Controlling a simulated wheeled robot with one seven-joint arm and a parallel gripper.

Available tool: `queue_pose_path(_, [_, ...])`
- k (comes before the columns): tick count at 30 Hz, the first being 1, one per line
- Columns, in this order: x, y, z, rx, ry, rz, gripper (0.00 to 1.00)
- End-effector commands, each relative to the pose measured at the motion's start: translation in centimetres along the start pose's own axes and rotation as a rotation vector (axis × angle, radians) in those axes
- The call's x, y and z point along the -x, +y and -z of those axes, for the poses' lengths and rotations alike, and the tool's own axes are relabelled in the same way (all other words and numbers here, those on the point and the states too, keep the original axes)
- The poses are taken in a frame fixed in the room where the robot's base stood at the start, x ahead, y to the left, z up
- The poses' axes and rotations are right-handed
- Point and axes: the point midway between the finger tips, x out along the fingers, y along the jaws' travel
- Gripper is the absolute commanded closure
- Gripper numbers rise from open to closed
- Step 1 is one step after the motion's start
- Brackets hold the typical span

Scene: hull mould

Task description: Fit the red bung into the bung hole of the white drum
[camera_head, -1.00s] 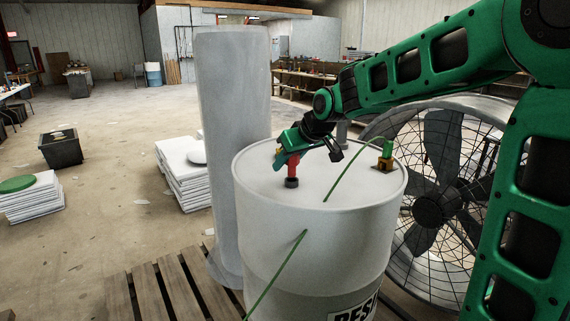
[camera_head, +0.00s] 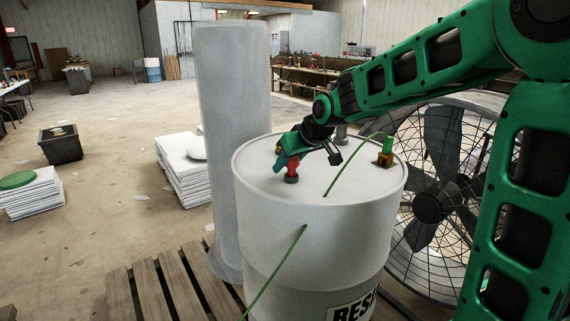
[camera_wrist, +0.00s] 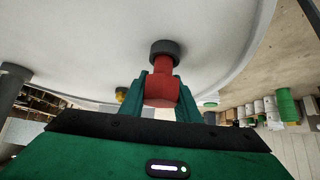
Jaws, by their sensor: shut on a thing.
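The white drum (camera_head: 320,225) stands upright on a pallet, with "RES" lettering low on its side. My gripper (camera_head: 287,162) is over the left part of its lid, shut on the red bung (camera_head: 291,170). In the wrist view, the two green fingers of my gripper (camera_wrist: 161,95) grip the bung (camera_wrist: 162,88) from both sides. The bung's dark round end (camera_wrist: 165,48) is at the white lid (camera_wrist: 110,45). I cannot tell whether it sits in the hole, which is hidden.
A brass-coloured fitting with a green top (camera_head: 385,152) stands on the lid's right side. A thin green line (camera_head: 275,272) crosses the drum. A tall grey column (camera_head: 232,130) is close behind left. A large fan (camera_head: 440,180) is at the right. Pallet slats (camera_head: 150,290) lie below left.

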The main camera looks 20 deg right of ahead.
Motion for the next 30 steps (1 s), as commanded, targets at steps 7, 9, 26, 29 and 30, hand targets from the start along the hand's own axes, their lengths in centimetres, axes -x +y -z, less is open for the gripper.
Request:
queue_pose_path(7, [-0.42,0.0,-0.42,0.0,-0.001,0.0,0.93])
queue_pose_path(9, [-0.54,0.0,-0.51,0.0,-0.001,0.0,0.93])
queue_pose_path(26, [-0.9,0.2,-0.87,-0.003,-0.004,-0.003,0.49])
queue_pose_path(29, [-0.67,0.24,-0.86,-0.004,-0.003,-0.004,0.49])
queue_pose_path(30, [-0.41,0.24,-0.84,-0.004,-0.003,-0.004,0.49])
